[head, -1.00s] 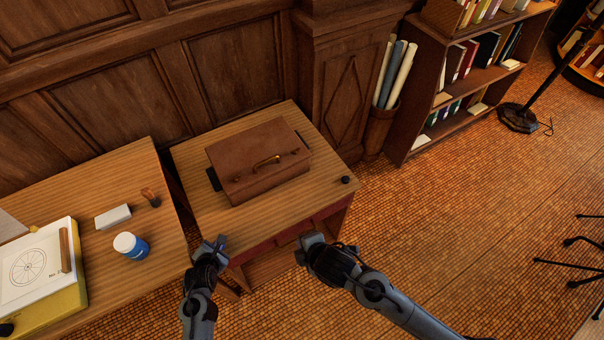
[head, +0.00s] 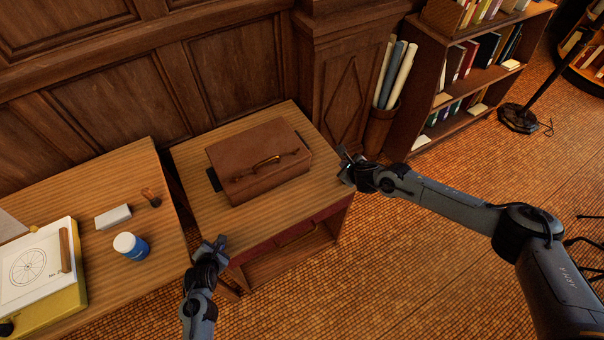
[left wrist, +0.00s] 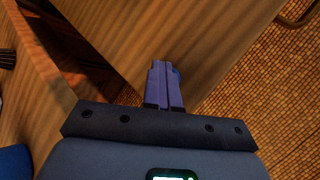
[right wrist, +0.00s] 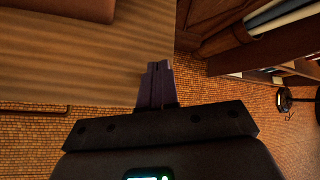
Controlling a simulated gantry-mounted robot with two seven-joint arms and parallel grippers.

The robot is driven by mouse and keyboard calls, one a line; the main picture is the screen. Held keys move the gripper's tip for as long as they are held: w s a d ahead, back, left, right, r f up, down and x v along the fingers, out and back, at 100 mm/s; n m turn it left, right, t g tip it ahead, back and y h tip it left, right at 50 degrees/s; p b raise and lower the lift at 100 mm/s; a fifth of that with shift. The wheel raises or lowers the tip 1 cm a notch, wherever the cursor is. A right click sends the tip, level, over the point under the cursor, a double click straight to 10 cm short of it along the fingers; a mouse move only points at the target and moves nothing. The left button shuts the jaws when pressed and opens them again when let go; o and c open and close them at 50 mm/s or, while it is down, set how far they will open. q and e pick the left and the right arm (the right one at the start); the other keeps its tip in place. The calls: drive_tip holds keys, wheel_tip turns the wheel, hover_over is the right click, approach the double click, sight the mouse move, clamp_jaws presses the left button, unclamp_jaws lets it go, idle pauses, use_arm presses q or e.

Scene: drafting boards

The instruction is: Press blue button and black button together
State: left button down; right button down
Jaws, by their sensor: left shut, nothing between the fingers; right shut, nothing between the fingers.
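My left gripper (head: 220,241) is shut and empty at the front left corner of the small table (head: 185,160). My right gripper (head: 344,156) is shut and empty at the table's right corner. It covers the spot where the black button stood, so the button is hidden in the head view. In the right wrist view the fingers (right wrist: 157,68) point over the table's edge and no button shows. I cannot tell whether either button is touched.
A brown leather case (head: 255,160) lies on the small table. The left table (head: 170,255) holds a blue and white jar (head: 131,246), a white block (head: 113,217) and a drawing board (head: 35,265). A bin of rolls (head: 380,130) stands behind the right gripper.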

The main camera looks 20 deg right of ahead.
drive_tip(key=d, duration=0.1)
drive_tip(key=w+d, duration=0.1)
drive_tip(key=shift+d+r+n, duration=0.35)
drive_tip(key=shift+r+n, duration=0.05)
drive_tip(key=shift+f, duration=4.45)
drive_tip(key=shift+f, duration=0.15)
drive_tip(key=shift+f, duration=0.3)
drive_tip(key=shift+s+f, duration=0.1)
drive_tip(key=shift+f, duration=0.5)
idle(0.5)
drive_tip(key=shift+r, duration=1)
